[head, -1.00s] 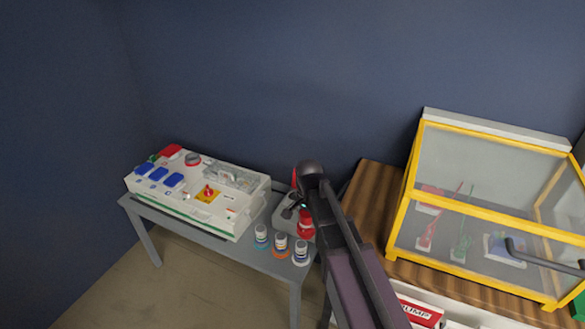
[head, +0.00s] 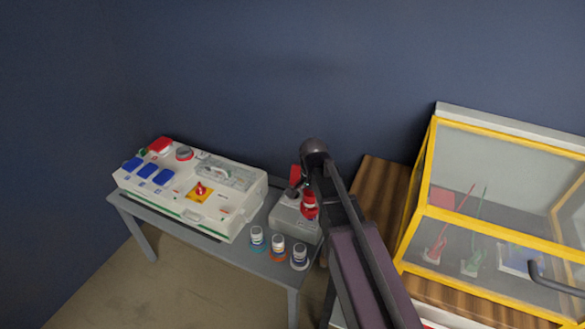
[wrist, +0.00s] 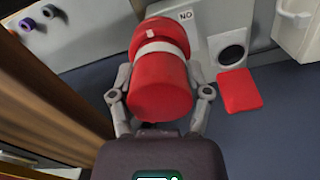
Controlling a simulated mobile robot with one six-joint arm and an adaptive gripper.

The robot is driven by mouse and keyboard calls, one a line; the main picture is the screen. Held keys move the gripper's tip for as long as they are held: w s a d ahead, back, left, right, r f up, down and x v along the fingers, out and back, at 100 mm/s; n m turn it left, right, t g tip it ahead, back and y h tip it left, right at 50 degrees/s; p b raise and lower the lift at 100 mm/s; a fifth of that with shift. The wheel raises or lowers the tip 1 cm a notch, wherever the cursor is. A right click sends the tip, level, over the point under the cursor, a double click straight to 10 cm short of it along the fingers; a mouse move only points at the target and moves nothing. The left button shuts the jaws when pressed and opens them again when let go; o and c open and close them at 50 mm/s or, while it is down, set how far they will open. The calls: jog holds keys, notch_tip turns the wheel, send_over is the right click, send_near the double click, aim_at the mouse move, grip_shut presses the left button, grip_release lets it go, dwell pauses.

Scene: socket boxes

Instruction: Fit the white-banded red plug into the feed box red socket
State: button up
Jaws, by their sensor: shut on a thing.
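My gripper (wrist: 160,82) is shut on the red plug (wrist: 158,93), which has a white band around it; a finger grips each side. In the head view the plug (head: 309,207) shows at the end of my arm, over or beside a small light grey box (head: 288,217). In the wrist view this box (wrist: 214,18) carries a "NO" label and a dark round socket (wrist: 231,55). A red flap (wrist: 240,90) lies beside the socket. The plug is apart from this socket in the picture. The plug's far end and any contact with the box are hidden.
A large white box (head: 228,213) with blue covers and a red switch stands left on the grey table (head: 175,226). Several small jars (head: 277,244) line the front edge. A yellow-framed clear case (head: 432,190) stands right on a wooden top (head: 378,190).

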jog(key=shift+a, duration=0.25)
jog(key=shift+w+a, duration=0.15)
jog(key=shift+w, duration=0.15)
jog(key=w+a+f+b, duration=0.1)
jog(key=w+a, duration=0.1)
jog(key=w, duration=0.5)
jog(key=w+a, duration=0.3)
jog(key=w, duration=0.4)
jog(key=shift+w+a+f+b, duration=0.2)
jog(key=shift+a+f+b, duration=0.05)
jog(key=shift+f+b, duration=0.1)
jog(key=shift+f, duration=0.15)
jog(key=shift+f+b, duration=2.05)
jog(key=shift+b, duration=0.2)
jog(key=shift+w, duration=0.15)
jog(key=shift+f+b, duration=0.45)
jog(key=shift+f+b, duration=0.35)
